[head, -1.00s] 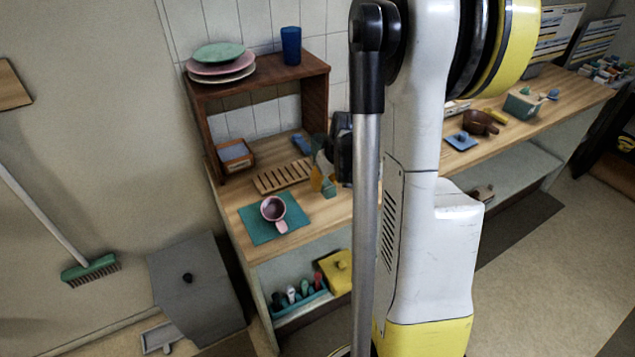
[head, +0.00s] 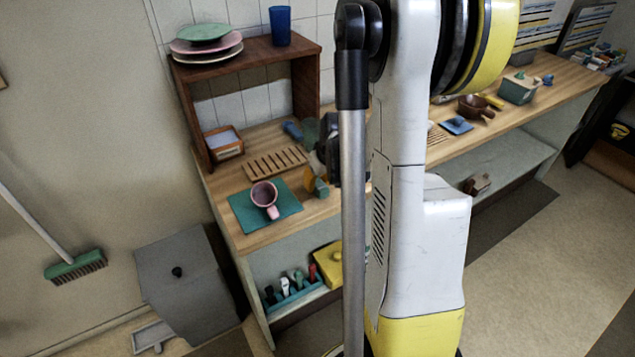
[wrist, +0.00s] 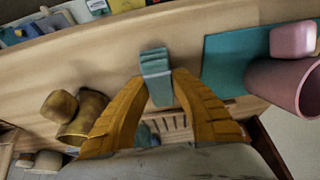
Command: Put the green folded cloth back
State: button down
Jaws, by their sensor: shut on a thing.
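My gripper (wrist: 162,78) is shut on the green folded cloth (wrist: 155,72), a small blue-green folded block between the two orange fingertips in the wrist view. In the head view the cloth (head: 321,188) shows small beside an orange finger of my gripper (head: 314,183), over the counter and right of the teal mat (head: 240,213). The mat also shows in the wrist view (wrist: 220,70), apart from the cloth. My arm hides part of the counter. I cannot tell whether the cloth touches the counter.
A slatted wooden rack (head: 275,162) lies behind. A wooden shelf unit (head: 310,85) holds plates and a blue cup (head: 280,26). A brownish-gold vessel (wrist: 84,118) stands left of my fingers. Bare counter lies around the cloth.

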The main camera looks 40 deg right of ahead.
jog(key=shift+f+b, duration=0.4)
jog(key=shift+f, duration=0.05)
dwell(0.5)
jog(key=c, duration=1.1)
grip_release()
jog(key=shift+o, duration=0.2)
jog(key=v, duration=1.2)
jog(key=shift+s, duration=0.1)
